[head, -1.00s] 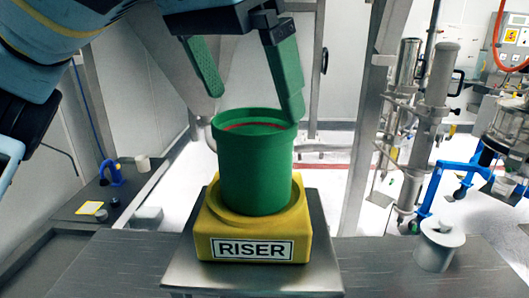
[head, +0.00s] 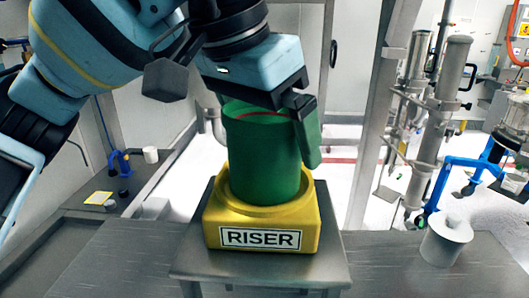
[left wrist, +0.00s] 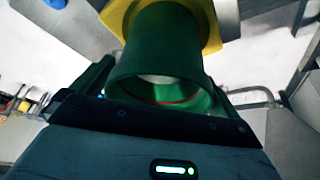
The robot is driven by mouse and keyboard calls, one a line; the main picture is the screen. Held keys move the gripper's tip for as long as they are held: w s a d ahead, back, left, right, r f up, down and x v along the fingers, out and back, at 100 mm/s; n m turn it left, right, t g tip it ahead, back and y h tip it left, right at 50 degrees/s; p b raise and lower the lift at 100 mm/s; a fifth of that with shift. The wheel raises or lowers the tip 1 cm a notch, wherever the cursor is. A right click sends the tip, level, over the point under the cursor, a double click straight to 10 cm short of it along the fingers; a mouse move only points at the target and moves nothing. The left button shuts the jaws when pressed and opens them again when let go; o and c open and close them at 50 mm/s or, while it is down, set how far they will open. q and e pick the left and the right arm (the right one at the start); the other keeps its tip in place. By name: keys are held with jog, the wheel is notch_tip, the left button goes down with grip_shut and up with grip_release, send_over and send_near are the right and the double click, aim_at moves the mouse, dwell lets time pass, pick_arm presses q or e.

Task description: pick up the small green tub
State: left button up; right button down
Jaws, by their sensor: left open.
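The small green tub (head: 262,160) stands upright in the round recess of the yellow block marked RISER (head: 262,238). A red ring shows inside its rim. My left gripper (head: 268,135) is over the tub, open. One green finger is at the tub's right side; the other is hidden behind the tub or my wrist. In the left wrist view the tub (left wrist: 165,50) lies between the two green fingers (left wrist: 160,85), its open mouth towards the camera. I cannot tell whether the fingers touch it. My right gripper is not in view.
The riser sits on a small steel stand (head: 190,250). A metal post (head: 375,130) rises behind. A side bench (head: 75,205) at the left holds small items.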

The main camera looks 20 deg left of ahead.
pick_arm(q)
jog(key=shift+f, duration=0.15)
jog(key=c, duration=1.1)
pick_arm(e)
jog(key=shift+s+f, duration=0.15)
pick_arm(q)
jog(key=shift+r+p, duration=0.3)
jog(key=shift+r, duration=0.35)
jog(key=shift+s+a+r+p, duration=0.45)
jog(key=shift+s+r+p, duration=0.25)
jog(key=shift+s, duration=1.9)
jog(key=shift+s+a+r+p, duration=0.55)
jog(key=shift+s+p, duration=0.3)
jog(key=shift+s, duration=1.8)
jog(key=shift+s+a+r+p, duration=0.4)
jog(key=shift+s+r+p, duration=0.3)
jog(key=shift+s, duration=1.9)
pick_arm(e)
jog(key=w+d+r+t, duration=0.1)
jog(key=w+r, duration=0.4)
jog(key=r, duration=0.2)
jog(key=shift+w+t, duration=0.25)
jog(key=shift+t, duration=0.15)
